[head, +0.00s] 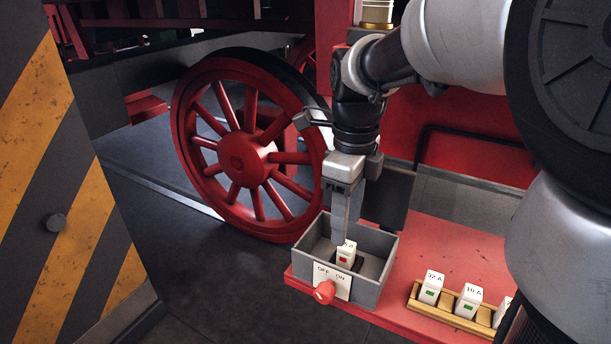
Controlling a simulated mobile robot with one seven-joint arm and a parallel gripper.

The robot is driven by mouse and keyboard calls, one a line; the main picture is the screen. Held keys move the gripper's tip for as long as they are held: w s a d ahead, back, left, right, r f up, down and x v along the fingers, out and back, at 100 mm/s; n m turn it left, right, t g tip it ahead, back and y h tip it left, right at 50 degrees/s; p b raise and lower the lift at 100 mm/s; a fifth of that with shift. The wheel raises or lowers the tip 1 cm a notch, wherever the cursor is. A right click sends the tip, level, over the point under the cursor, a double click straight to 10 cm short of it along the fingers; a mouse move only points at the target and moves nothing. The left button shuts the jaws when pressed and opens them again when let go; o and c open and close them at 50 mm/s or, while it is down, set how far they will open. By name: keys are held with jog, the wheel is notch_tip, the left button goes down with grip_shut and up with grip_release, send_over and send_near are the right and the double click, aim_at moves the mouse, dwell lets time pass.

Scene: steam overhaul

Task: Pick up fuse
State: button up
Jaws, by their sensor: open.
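A white fuse (346,254) with a red mark sits in the open grey box (379,282); its label is partly covered, with only an "A" readable. My gripper (345,236) points down over this fuse, with its fingers reaching into the box at the fuse's top. The jaws are open. I cannot tell whether the fingers touch the fuse or stand around it. More white fuses stand in a wooden rack (417,304) at the right: one marked 32 A (431,288) and one marked 16 A (468,301), both with green marks. A further one is partly hidden by my arm.
The box front has an OFF/ON plate (340,279) and a red knob (324,292). Its dark lid (390,197) stands open behind. Box and rack rest on a red bench (450,250). A red wheel (247,155) stands behind; a striped barrier (50,190) is at the left.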

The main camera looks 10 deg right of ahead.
aim_at(347, 244)
jog(key=f, duration=0.5)
jog(key=shift+s+d+f, duration=0.1)
jog(key=shift+s+d, duration=0.05)
jog(key=shift+d, duration=0.05)
grip_shut()
